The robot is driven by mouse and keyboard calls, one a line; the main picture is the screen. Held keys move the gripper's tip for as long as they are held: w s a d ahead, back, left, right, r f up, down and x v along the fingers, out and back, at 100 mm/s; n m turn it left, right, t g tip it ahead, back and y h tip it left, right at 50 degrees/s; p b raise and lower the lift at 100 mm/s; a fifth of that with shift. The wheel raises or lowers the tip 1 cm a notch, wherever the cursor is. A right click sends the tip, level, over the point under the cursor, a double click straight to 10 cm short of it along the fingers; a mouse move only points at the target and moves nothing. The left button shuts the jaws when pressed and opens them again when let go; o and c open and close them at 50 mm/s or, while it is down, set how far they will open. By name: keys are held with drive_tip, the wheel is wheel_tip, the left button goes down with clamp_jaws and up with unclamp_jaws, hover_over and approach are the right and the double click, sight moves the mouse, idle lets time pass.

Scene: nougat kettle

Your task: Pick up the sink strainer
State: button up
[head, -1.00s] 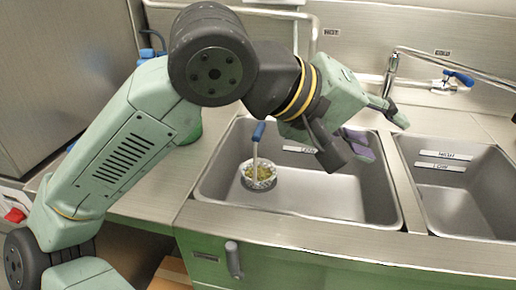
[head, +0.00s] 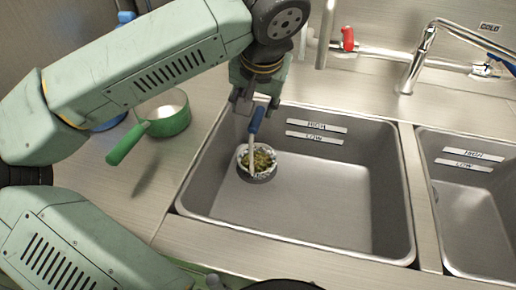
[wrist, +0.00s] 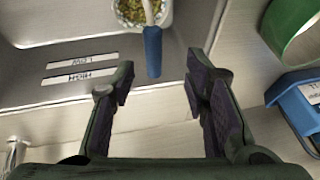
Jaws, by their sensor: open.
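The sink strainer (head: 243,164) is a small pale basket with yellow-green scraps in it and an upright white stem with a blue grip (head: 257,120). It stands in the left part of the left sink basin. In the wrist view the basket (wrist: 168,14) is cut by the top edge, and the blue grip (wrist: 153,52) points down between the fingers. My gripper (head: 255,100) is open and empty, by the upper end of the grip. In the wrist view my gripper's fingertips (wrist: 157,80) lie on both sides of the grip's end, apart from it. The depth between them is unclear.
A green pot (head: 168,122) stands on the counter left of the basin, its handle toward the front left. The basin (head: 330,215) is otherwise bare. A faucet (head: 412,65) and a red valve (head: 347,38) are behind. A second basin (head: 470,215) lies to the right.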

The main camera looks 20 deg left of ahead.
sight(256, 121)
drive_tip(key=x, duration=0.2)
drive_tip(key=p+x, duration=0.1)
drive_tip(key=x, duration=0.2)
drive_tip(key=p+x, duration=0.1)
drive_tip(key=x, duration=0.1)
drive_tip(key=shift+s+d+f, duration=0.1)
drive_tip(key=shift+d+f, duration=0.25)
drive_tip(key=shift+f, duration=0.15)
clamp_jaws()
